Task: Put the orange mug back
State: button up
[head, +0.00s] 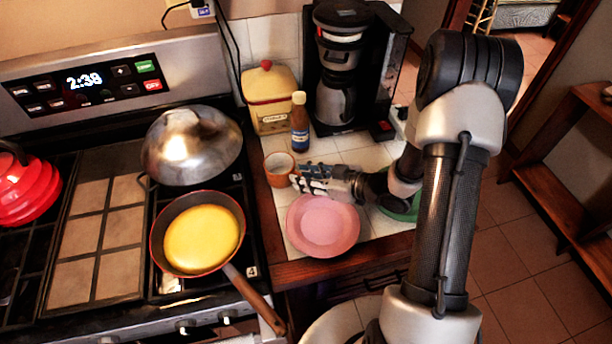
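The orange mug (279,173) stands upright on the white tiled counter, close to the stove's right edge. Its pale inside shows from above. My gripper (299,178) reaches in from the right, low over the counter, with its fingertips at the mug's right side. The fingers overlap that side of the mug in the picture. I cannot tell whether they touch it, or whether they are open or shut on it.
A pink plate (323,226) lies just in front of my gripper. A brown bottle (299,124), a yellow canister (270,97) and a coffee maker (338,90) stand behind. A green dish (401,209) is partly hidden under my arm. A pan (201,233) sits on the stove, its handle sticking out forward.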

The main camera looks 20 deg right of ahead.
jog(key=shift+r, duration=0.2)
jog(key=shift+s+d+r+p, duration=0.15)
jog(key=shift+d+p, duration=0.1)
jog(key=shift+p, duration=0.05)
jog(key=p+v, duration=0.3)
jog(key=v, duration=0.8)
jog(key=shift+d, duration=0.15)
jog(key=w+d+r+m+h, duration=0.2)
jog(key=w+d+r+h, duration=0.45)
jog(key=r+h, duration=0.25)
jog(key=s+r+m+g+h, duration=0.1)
jog(key=s+r+m+h, duration=0.4)
jog(key=r, duration=0.5)
jog(key=s+a+r+m+g+y, duration=0.1)
jog(key=s+a+g+y, duration=0.1)
jog(key=s+a, duration=0.5)
jog(key=s+a+r+m+g+y, duration=0.1)
jog(key=s+a+r+y, duration=0.1)
jog(key=s+a, duration=0.5)
jog(key=s, duration=0.6)
jog(key=shift+s+g, duration=0.15)
jog(key=shift+g, duration=0.25)
